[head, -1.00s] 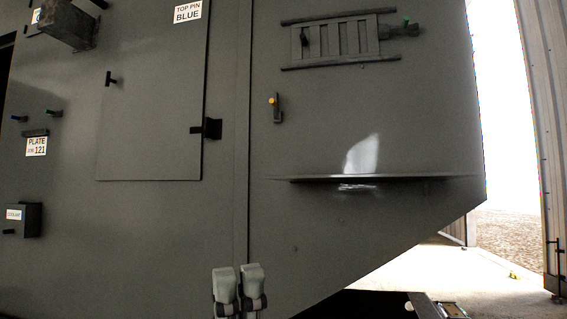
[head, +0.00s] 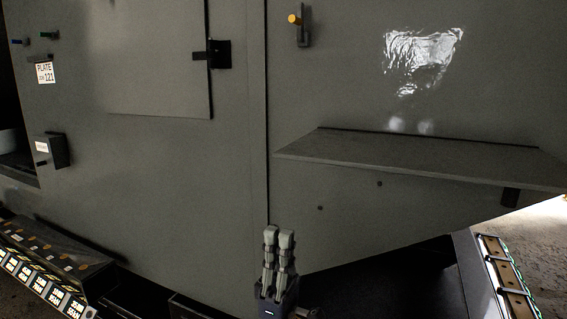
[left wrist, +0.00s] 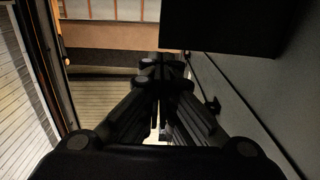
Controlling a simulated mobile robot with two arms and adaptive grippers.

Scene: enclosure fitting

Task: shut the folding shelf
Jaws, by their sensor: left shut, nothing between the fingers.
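The folding shelf (head: 420,157) is a grey flat board on the right part of the dark grey enclosure wall. It stands out from the wall, roughly level, with its top face visible. In the left wrist view the fingers (left wrist: 161,68) also meet, and a dark slab, which I cannot identify for certain, fills the top right. My right gripper is not in view.
An orange-tipped latch (head: 298,28) is above the shelf. A panel door (head: 155,60) with a dark catch (head: 214,53) and a small dark box (head: 52,151) are at left. A labelled bin row (head: 45,265) stands at lower left. The wall below the shelf looks clear.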

